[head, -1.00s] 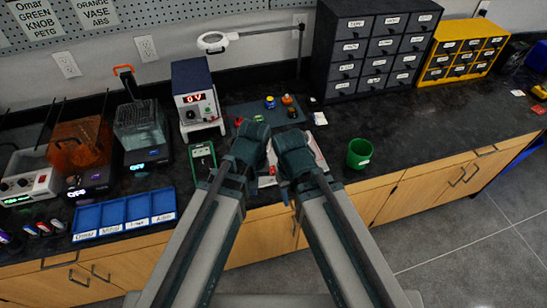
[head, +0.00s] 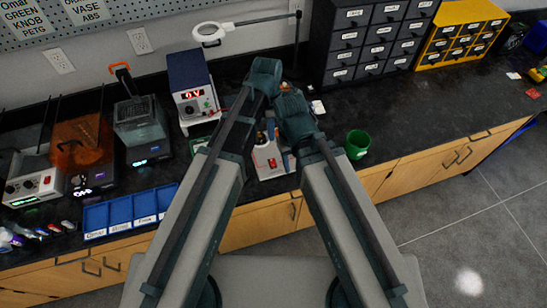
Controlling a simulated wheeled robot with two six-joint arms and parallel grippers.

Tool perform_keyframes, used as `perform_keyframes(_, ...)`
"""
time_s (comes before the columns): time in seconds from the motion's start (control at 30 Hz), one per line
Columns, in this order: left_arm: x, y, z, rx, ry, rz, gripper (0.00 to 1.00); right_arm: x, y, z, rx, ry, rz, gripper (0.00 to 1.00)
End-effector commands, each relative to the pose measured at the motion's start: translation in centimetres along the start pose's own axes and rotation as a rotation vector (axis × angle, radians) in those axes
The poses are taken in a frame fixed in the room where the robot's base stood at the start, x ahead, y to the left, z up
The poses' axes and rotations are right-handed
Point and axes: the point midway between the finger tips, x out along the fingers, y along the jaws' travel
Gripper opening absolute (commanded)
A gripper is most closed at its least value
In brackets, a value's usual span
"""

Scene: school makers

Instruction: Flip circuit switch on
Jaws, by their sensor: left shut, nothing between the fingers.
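A white circuit board (head: 283,160) lies near the counter's front edge, partly hidden behind my two arms. A small red part (head: 272,162), perhaps the switch, shows on it between the arms; its on or off position is too small to tell. My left gripper (head: 265,76) is beyond the board, over the back of the counter. It is shut and empty, its fingertips mostly hidden by the wrist. My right gripper (head: 290,98) is beside it to the right, above the far side of the board; its fingers are hidden.
A power supply (head: 191,84) reading 0V stands left of my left gripper. A green cup (head: 358,143) stands right of the board. Black drawers (head: 345,57) stand behind. A magnifier lamp (head: 208,32) hangs above. A blue tray (head: 122,210) lies at the front left.

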Motion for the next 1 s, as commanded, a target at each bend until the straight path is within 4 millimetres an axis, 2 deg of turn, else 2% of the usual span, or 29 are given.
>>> perform_keyframes(0.57,0.2,0.0,0.3,-0.038,0.0,-0.003,0.0,0.2,0.0,0.0,0.0,0.0,0.0,0.5)
perform_keyframes(0.77,1.5,0.0,0.3,-0.037,0.0,-0.003,0.0,1.5,-0.1,-0.1,0.0,0.0,0.0,0.5)
perform_keyframes(1.0,4.5,0.0,0.3,-0.037,0.0,-0.003,0.0,4.5,-0.4,-0.2,0.001,0.0,0.0,0.5)
